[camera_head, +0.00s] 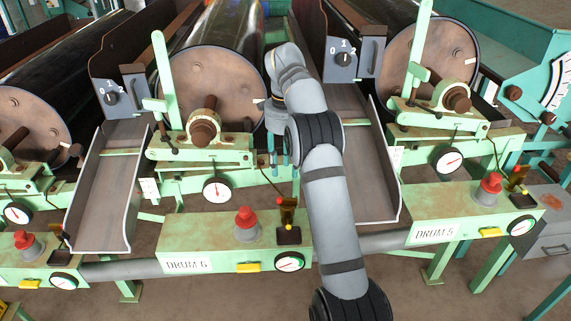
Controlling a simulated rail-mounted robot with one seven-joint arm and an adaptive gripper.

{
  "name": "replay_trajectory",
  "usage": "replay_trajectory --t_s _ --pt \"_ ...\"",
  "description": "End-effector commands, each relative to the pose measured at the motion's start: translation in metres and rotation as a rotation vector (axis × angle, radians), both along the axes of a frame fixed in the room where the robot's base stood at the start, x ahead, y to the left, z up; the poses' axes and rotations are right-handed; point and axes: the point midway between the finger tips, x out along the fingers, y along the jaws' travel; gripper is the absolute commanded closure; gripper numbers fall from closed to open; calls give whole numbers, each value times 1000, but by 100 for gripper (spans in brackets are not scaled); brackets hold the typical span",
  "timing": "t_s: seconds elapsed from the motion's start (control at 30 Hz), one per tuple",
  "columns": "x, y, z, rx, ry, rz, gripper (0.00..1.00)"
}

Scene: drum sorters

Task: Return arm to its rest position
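My grey arm rises from the bottom of the head view, bends at dark joints and reaches up to the right side of the middle drum (212,88). My gripper (279,152) hangs below the wrist, beside the drum's lower right edge and left of my forearm. It is small and partly hidden by the arm, so its opening is unclear. I see nothing held in it.
Green sorter frames carry red knobs (247,222) (489,188), gauges (217,189) and lever posts. Another drum (428,62) stands at right. Sloping chutes (105,190) (372,190) flank the middle drum. Switch boxes (112,97) (343,58) sit above them.

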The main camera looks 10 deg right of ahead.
Motion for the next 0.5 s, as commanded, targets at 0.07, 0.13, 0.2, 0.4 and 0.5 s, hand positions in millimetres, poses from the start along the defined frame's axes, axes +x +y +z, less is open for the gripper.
replay_trajectory --t_s 0.07,0.13,0.2,0.4,0.5 --pt "0 0 0 0 0 0 65" --pt "0 0 0 0 0 0 65" --pt "0 0 0 0 0 0 65" --pt "0 0 -3 0 0 0 65" --pt "0 -1 -10 -1 3 0 65"
